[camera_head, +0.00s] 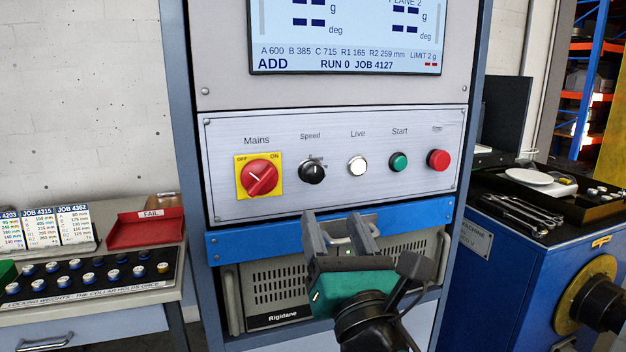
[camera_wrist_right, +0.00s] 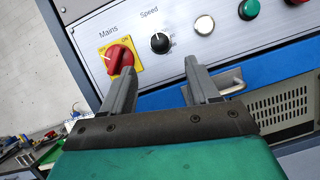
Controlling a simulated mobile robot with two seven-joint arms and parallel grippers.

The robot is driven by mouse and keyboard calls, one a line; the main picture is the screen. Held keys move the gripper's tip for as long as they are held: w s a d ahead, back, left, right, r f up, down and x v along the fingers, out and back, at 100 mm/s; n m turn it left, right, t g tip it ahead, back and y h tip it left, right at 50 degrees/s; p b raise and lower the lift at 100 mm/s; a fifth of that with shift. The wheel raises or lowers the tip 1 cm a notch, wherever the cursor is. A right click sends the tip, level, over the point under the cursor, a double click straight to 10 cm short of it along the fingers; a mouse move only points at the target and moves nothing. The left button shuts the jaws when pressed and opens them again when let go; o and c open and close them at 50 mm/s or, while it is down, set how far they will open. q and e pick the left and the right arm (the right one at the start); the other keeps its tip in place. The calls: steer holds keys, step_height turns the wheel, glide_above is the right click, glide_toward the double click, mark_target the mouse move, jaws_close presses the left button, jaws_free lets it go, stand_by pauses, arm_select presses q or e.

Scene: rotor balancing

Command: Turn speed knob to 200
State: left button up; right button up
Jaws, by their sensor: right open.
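The black speed knob (camera_head: 312,171) sits on the grey control panel (camera_head: 400,196), under the label "Speed", between the red mains switch (camera_head: 260,178) and the white live lamp (camera_head: 357,166). Its scale is too small to read. The speed knob also shows in the right wrist view (camera_wrist_right: 160,43), ahead of the fingers. My right gripper (camera_head: 340,226) is open and empty, below the panel and in front of the blue bar. Its fingers (camera_wrist_right: 161,88) point up toward the panel, apart from the knob. My left gripper is not in view.
A screen (camera_head: 345,40) is above the panel. The green start button (camera_head: 398,161) and red button (camera_head: 438,159) sit at its right. A blue bar (camera_head: 235,245) with a handle runs below. A weight rack (camera_head: 90,275) and red FAIL tray (camera_head: 145,230) stand left.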

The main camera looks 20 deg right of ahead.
mark_target(314, 177)
steer(key=x, duration=0.9)
steer(key=shift+w+r+p, duration=0.15)
steer(key=shift+w+p, duration=0.25)
steer(key=c, duration=1)
steer(key=shift+c, duration=0.2)
steer(key=shift+m, duration=0.5)
steer(key=m+h, duration=0.1)
steer(key=m, duration=0.1)
steer(key=m+g+h+p, duration=0.1)
steer(key=m, duration=0.2)
steer(key=shift+a+r+h, duration=0.1)
steer(key=shift+a+h, duration=0.1)
steer(key=shift+h, duration=0.1)
steer(key=shift+m+g+h+p, duration=0.7)
steer(key=shift+m+h+p, duration=0.25)
steer(key=shift+m, duration=1.35)
